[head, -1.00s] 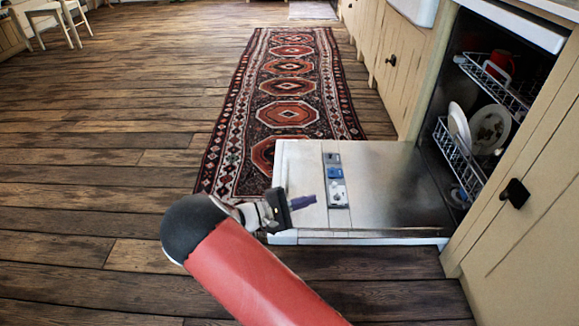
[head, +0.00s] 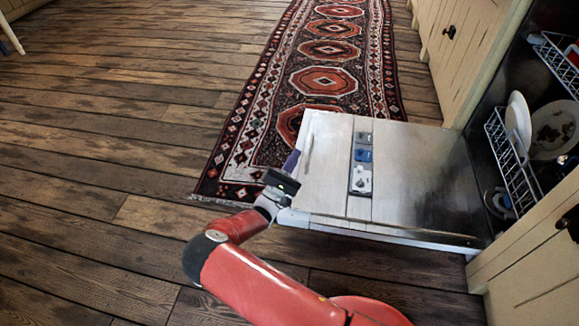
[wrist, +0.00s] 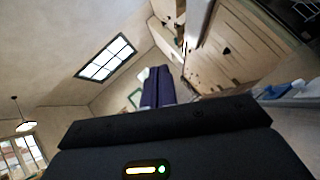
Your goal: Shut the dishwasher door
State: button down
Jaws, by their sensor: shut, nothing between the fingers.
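The dishwasher door (head: 425,175) is folded down, lying open and roughly level above the floor, inner face up. Its detergent dispenser (head: 361,165) faces up. The dishwasher's dark interior (head: 490,130) is open at the right, with plates in the lower rack (head: 508,160). My gripper (head: 291,162) is at the door's outer left edge, near its front corner. Its purple fingers are shut and empty; I cannot tell whether they touch the door. The fingers also show in the wrist view (wrist: 158,87), with part of the door (wrist: 295,97) at the right.
A patterned runner rug (head: 325,52) lies on the wooden floor beyond and partly beside the door. Cream cabinets (head: 475,50) line the right side, with another cabinet front (head: 545,265) near me. The floor at left (head: 110,150) is clear.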

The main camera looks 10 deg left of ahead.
jog(key=w+d+r, duration=0.2)
jog(key=d+r, duration=0.1)
jog(key=r, duration=0.2)
jog(key=shift+w+d+r, duration=0.25)
jog(key=shift+w+r, duration=0.05)
jog(key=shift+r, duration=0.1)
dwell(1.4)
